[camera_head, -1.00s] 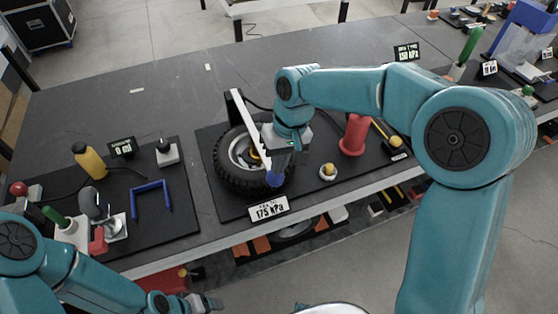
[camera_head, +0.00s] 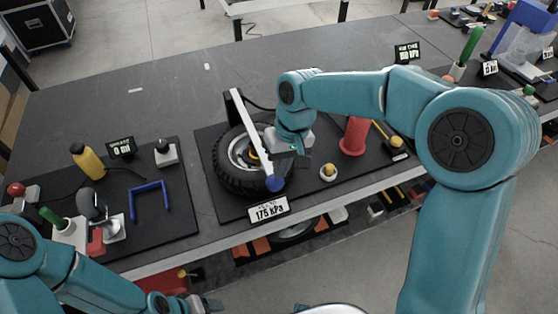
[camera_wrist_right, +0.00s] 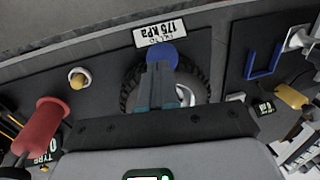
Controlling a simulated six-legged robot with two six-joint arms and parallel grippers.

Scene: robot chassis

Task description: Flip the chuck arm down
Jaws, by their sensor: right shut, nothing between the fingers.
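The chuck arm is a white bar (camera_head: 252,132) with a blue ball end (camera_head: 275,183). It slants across the black tire (camera_head: 228,178) from a dark post at the back, ball end toward the table front. My right gripper (camera_head: 304,158) is shut and empty, just right of the bar and above the ball's level in the head view.
A 175 kPa sign (camera_head: 269,209) stands at the mat's front edge. A red cylinder (camera_head: 355,137) and a yellow-topped white knob (camera_head: 328,172) are right of the tire. A blue U-shaped frame (camera_head: 150,201) and yellow bottle (camera_head: 88,160) are on the left mat.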

